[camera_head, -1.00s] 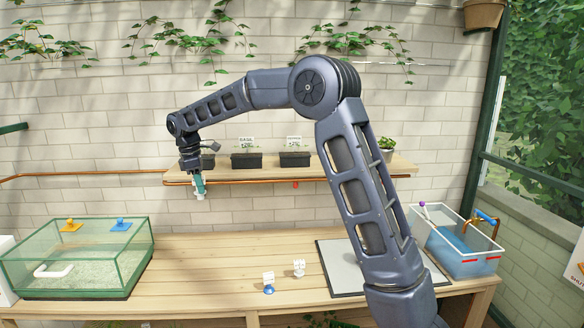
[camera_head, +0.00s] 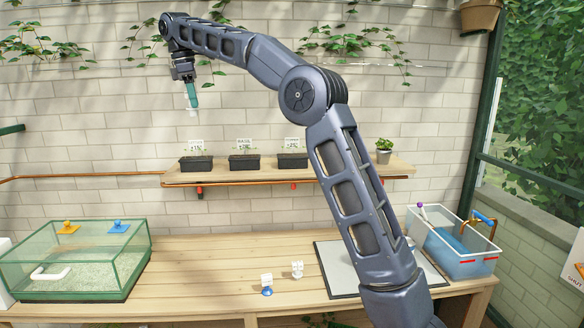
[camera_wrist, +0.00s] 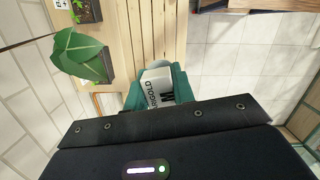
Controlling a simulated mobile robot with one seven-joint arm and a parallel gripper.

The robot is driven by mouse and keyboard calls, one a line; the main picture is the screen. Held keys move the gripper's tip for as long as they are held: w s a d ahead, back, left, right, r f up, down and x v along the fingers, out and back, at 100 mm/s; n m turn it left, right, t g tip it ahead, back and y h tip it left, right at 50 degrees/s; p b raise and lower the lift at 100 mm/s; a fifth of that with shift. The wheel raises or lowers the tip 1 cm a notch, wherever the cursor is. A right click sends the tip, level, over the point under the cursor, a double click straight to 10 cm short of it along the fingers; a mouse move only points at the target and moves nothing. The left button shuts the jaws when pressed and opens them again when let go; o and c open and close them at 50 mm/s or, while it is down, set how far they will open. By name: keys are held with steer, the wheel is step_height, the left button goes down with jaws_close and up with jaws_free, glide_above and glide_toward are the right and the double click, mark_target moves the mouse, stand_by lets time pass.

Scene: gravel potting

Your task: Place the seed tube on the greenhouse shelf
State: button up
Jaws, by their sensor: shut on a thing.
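My gripper (camera_head: 192,96) is shut on the seed tube (camera_wrist: 158,88), whose white label with dark lettering shows between the teal fingers in the wrist view. In the head view the tube is small, with its pale lower end just showing below the fingers. The gripper is held high in front of the brick wall, above the left end of the wooden greenhouse shelf (camera_head: 225,178). The tube is clear of the shelf. Three black planters (camera_head: 243,162) with white labels and seedlings stand on the shelf's left and middle parts.
A small potted plant (camera_head: 384,150) stands at the shelf's right end, with bare shelf to its left. Below, the workbench (camera_head: 200,260) holds a glass tank (camera_head: 75,262), two small white-topped items (camera_head: 297,269), a grey mat (camera_head: 340,270) and a water tub (camera_head: 460,260).

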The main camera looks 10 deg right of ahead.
steer(key=w+d+m, duration=0.1)
steer(key=w+d, duration=1.8)
steer(key=d, duration=0.3)
steer(key=w+d+m, duration=0.1)
steer(key=w+d, duration=0.3)
steer(key=d, duration=0.8)
steer(key=w+d, duration=0.4)
steer(key=d, duration=0.8)
steer(key=f, duration=2.5)
steer(key=shift+s+a+f, duration=0.1)
steer(key=shift+s+a, duration=0.15)
steer(key=shift+a, duration=0.05)
steer(key=o, duration=1)
steer(key=shift+f, duration=0.15)
